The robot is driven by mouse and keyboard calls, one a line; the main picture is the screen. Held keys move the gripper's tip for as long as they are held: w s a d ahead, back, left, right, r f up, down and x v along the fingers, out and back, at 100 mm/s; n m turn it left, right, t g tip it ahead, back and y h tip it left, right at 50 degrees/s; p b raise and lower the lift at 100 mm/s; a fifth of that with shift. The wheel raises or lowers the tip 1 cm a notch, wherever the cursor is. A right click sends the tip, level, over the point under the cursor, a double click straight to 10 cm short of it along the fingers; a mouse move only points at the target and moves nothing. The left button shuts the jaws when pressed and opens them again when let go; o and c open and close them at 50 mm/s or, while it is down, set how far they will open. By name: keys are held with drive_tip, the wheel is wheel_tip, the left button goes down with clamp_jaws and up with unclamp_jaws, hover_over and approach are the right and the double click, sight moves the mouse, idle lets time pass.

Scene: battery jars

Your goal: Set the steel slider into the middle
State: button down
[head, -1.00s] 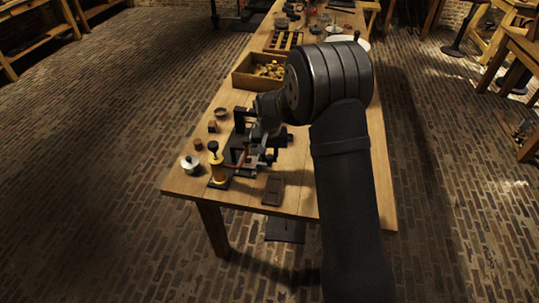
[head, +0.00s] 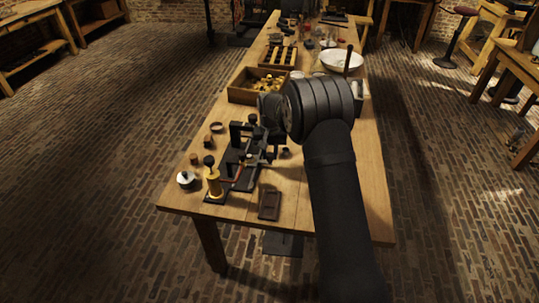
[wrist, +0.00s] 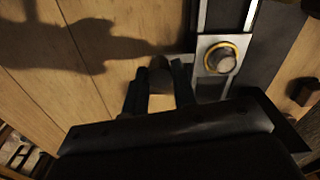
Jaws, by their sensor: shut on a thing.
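A dark apparatus (head: 232,172) with a yellow column (head: 213,183) and black upright blocks stands near the front left of the table. My gripper (wrist: 159,90) is low beside its rail, with both dark fingers around a small, rounded, greyish-tan piece (wrist: 160,102). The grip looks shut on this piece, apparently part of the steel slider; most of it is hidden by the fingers. Right of the fingers in the wrist view, a pale metal plate with a brass-ringed round knob (wrist: 220,58) sits at the dark rail. My wrist hides the gripper's contact in the head view.
A wooden box of brass pieces (head: 240,94) stands behind the apparatus. A white-lidded jar (head: 186,180) and small brown blocks lie left of it. A dark flat case (head: 269,204) lies in front. Bare wood shows right of the apparatus.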

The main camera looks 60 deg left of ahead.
drive_tip(key=c, duration=1.2)
unclamp_jaws()
drive_tip(key=shift+o, duration=0.2)
drive_tip(key=shift+r, duration=0.1)
wheel_tip(320, 180, up, 17)
drive_tip(key=shift+r, duration=0.15)
wheel_tip(320, 180, down, 18)
drive_tip(key=shift+r, duration=0.2)
